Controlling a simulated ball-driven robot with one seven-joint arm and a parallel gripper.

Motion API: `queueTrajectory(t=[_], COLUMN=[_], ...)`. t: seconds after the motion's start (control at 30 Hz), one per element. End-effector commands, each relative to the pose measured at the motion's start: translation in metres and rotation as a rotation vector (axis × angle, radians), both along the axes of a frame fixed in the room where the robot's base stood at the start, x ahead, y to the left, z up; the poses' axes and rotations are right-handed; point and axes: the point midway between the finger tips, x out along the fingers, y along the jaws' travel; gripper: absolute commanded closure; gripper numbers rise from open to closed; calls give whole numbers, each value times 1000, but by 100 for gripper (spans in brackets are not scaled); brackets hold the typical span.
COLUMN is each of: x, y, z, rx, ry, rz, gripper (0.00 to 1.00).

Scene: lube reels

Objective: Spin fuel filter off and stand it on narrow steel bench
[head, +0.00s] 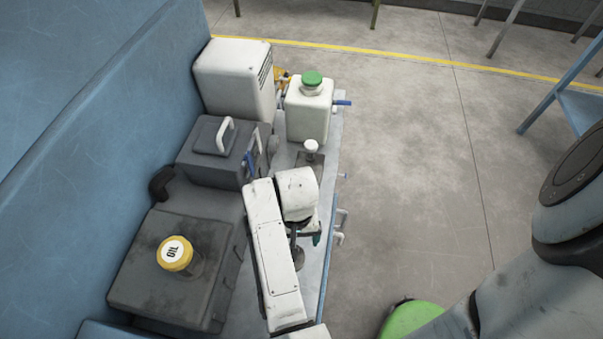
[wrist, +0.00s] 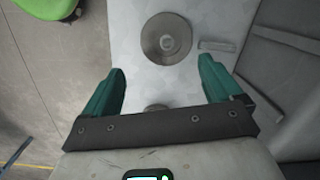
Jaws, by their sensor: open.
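My gripper (head: 305,238) is low over the light grey metal deck (wrist: 135,30) of the machine, mostly hidden by my white wrist in the head view. In the wrist view my gripper (wrist: 162,72) has its teal fingers wide apart. A grey round part (wrist: 157,107) shows partly between them near the palm; I cannot tell whether it is the fuel filter. Beyond the fingertips lies a grey disc (wrist: 166,38) with a raised centre. A white-capped post (head: 311,147) stands behind my gripper. I cannot make out the fuel filter or narrow steel bench for certain.
A white tank with a green cap (head: 311,79), a white box (head: 232,78) and a dark box with a handle (head: 213,150) stand behind. A yellow oil cap (head: 174,254) is at left. A blue-framed stand (head: 581,106) is at far right; the floor between is open.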

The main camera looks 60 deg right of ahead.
Motion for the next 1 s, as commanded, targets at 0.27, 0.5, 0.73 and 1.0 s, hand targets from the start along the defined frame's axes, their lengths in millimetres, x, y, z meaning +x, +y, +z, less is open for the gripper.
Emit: queueTrajectory(t=[0.27,0.5,0.73,1.0], x=[44,57,58,58], y=[-73,-120,-130,-129], z=[36,56,51,9], rx=[-57,-106,-116,-114], ry=[-12,-12,-10,-8], rz=[-183,-270,-284,-282], gripper=[8,8,8,8])
